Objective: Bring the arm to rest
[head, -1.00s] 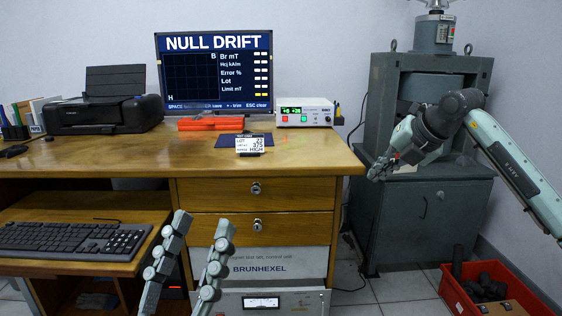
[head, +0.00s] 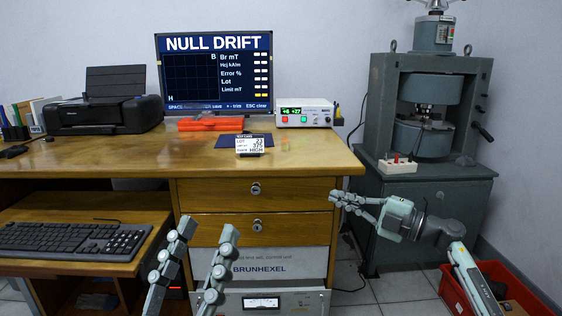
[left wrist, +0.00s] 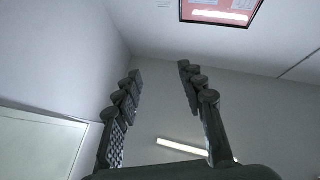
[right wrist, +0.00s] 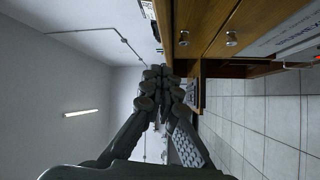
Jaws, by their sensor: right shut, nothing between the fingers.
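My right gripper (head: 336,198) is in front of the right end of the desk, beside the upper drawers, pointing left. It is shut and empty; in the right wrist view its fingertips (right wrist: 160,72) meet. My right arm comes in from the lower right, in front of the press cabinet. My left gripper (head: 208,226) stands upright at the bottom of the head view, in front of the drawers. Its fingers are apart with nothing between them, and the left wrist view shows the same gap (left wrist: 160,75).
The wooden desk (head: 320,156) carries a monitor, printer, card and power unit (head: 305,113). The grey press (head: 440,180) stands at right with a small white switch box (head: 398,165) on its ledge. A red crate (head: 455,292) is on the floor at lower right.

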